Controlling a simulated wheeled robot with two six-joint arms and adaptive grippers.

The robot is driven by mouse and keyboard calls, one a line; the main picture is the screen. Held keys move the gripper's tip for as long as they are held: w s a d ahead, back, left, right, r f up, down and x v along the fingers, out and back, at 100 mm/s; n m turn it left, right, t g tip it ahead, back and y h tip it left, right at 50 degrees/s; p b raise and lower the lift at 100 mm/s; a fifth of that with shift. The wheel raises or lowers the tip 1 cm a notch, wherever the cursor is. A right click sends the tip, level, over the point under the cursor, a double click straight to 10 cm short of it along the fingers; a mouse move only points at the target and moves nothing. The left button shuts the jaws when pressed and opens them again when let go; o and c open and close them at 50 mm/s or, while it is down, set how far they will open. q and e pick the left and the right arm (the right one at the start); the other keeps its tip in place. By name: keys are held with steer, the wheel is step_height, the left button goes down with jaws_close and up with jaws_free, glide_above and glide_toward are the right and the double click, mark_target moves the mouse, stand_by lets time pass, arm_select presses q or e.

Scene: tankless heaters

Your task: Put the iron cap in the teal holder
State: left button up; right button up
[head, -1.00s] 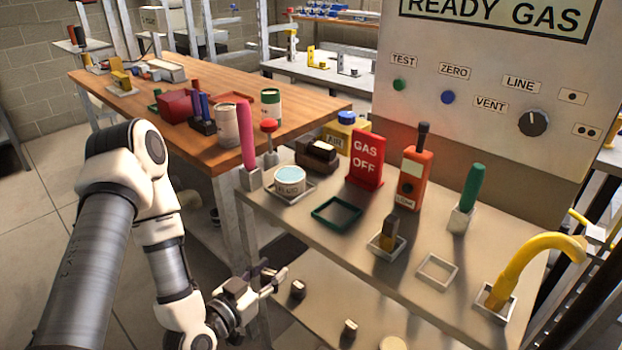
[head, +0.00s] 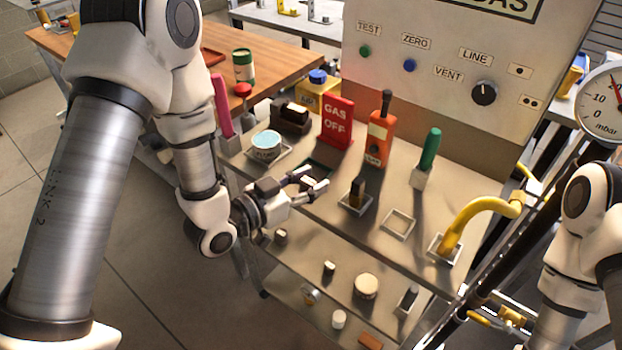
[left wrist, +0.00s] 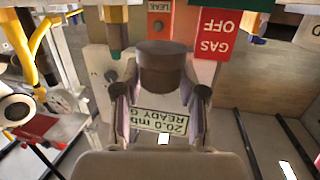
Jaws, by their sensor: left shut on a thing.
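The iron cap (left wrist: 162,68), a dark brown-grey cylinder, sits between the two fingers of my left gripper (left wrist: 160,102) in the left wrist view. My left gripper (head: 311,182) is shut on it. In the head view the cap is small and dark between the fingertips and hard to make out. The teal holder (head: 322,170), a dark square frame on the upper shelf, lies just behind the gripper, which hides part of it. Whether the cap is above or in front of the holder is unclear. My right gripper is out of the frame; only its arm shows.
An empty pale square holder (head: 398,223) and a yellow hose (head: 470,222) are further right.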

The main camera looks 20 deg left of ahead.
arm_select(q)
steer(key=w, duration=0.2)
steer(key=w+a+p, duration=0.1)
steer(key=w, duration=0.2)
steer(key=w+a, duration=0.1)
steer(key=w, duration=0.2)
steer(key=shift+w+a+f, duration=0.15)
steer(key=shift+w, duration=0.05)
steer(key=f, duration=0.1)
steer(key=f+p, duration=0.1)
steer(key=f, duration=0.1)
steer(key=shift+w, duration=0.3)
steer(key=shift+w+f, duration=0.1)
steer(key=shift+f, duration=0.3)
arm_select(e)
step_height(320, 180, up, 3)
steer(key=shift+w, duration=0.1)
arm_select(q)
steer(key=shift+f, duration=0.1)
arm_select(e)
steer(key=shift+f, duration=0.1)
arm_select(q)
steer(key=o, duration=1.2)
